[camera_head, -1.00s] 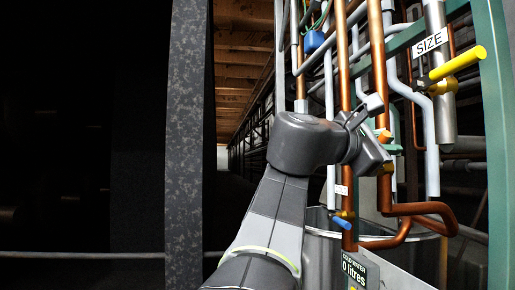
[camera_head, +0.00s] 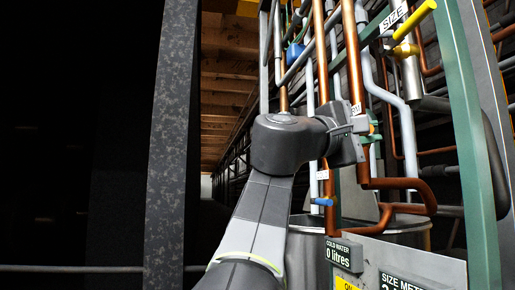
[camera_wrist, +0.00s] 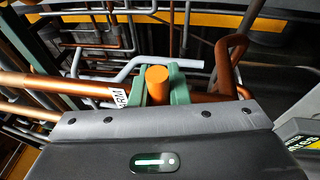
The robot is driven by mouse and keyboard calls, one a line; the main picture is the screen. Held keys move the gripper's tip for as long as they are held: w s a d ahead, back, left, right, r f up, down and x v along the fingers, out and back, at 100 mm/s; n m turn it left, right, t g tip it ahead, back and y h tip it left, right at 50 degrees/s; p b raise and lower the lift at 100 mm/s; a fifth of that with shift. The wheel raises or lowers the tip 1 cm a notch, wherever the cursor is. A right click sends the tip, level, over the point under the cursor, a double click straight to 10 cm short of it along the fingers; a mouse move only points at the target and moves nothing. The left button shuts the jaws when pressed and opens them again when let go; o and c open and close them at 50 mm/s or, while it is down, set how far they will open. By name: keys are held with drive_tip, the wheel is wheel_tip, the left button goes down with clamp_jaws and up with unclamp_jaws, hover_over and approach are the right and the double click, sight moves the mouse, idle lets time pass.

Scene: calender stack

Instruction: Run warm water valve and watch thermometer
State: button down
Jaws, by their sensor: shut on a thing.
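The warm water valve's orange handle (camera_wrist: 157,85) stands in the middle of the wrist view, with a green piece close on each side of it. A white label (camera_wrist: 119,98) reading "ARM", partly cut off, is just left of it. In the head view my gripper (camera_head: 366,132) is at the copper pipes and shut on this handle, of which only a little orange shows. The handle's angle is hard to read. I cannot make out a thermometer in either view.
A blue valve handle (camera_head: 322,202) is below my gripper, and a yellow handle (camera_head: 415,20) is at upper right. A cold water display (camera_head: 345,252) reads 0 litres. A steel tank (camera_head: 405,230) stands behind the copper pipes (camera_head: 352,60). A dark post (camera_head: 172,150) is at left.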

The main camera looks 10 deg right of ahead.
drive_tip(key=shift+f+m, duration=0.25)
drive_tip(key=shift+m, duration=0.05)
drive_tip(key=c, duration=1.4)
unclamp_jaws()
drive_tip(key=shift+b+v, duration=1.4)
drive_tip(key=shift+v, duration=5.5)
drive_tip(key=shift+w+d, duration=0.1)
drive_tip(key=shift+p+x, duration=1.1)
drive_tip(key=shift+x, duration=5.15)
drive_tip(key=shift+r, duration=0.1)
